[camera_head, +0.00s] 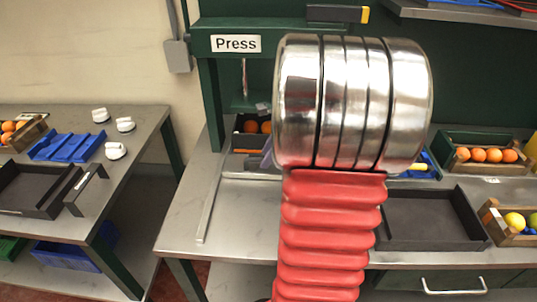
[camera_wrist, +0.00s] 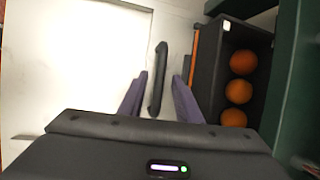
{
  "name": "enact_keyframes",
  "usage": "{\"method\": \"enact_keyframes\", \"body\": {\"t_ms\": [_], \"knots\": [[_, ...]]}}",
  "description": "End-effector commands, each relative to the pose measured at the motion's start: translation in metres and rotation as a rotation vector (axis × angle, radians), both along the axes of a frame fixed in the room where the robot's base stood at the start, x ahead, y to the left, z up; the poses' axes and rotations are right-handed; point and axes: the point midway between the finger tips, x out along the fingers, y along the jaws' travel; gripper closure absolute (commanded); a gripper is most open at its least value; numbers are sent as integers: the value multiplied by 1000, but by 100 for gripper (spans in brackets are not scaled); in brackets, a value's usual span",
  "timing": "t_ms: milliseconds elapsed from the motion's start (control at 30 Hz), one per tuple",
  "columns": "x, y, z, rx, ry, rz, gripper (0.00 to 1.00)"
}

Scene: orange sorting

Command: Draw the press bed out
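The press bed is a dark tray holding oranges under the green press marked "Press" (camera_head: 236,43). In the wrist view its dark wall (camera_wrist: 212,72) stands right of my gripper, with several oranges in a row inside. A slim black handle (camera_wrist: 159,62) stands out in front of the bed. My gripper (camera_wrist: 160,77) is open, its two purple fingers on either side of the handle, with visible gaps on both sides. In the head view my arm hides most of the gripper and part of the bed; two oranges (camera_head: 251,126) show in it.
A side table at left holds a black tray (camera_head: 36,188), a blue rack (camera_head: 70,147) and white knobs. On the bench at right are an empty black tray (camera_head: 430,217) and crates of fruit (camera_head: 483,172).

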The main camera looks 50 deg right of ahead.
Motion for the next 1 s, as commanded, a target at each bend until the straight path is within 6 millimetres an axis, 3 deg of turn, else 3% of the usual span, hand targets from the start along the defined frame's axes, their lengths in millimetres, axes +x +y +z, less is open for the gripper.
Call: {"method": "enact_keyframes", "body": {"t_ms": [333, 767, 1000], "knots": [[1, 0, -4, -1, 0, -1, 69], [1, 0, -4, -1, 0, -1, 99], [1, -1, -3, -2, 0, -2, 100]]}}
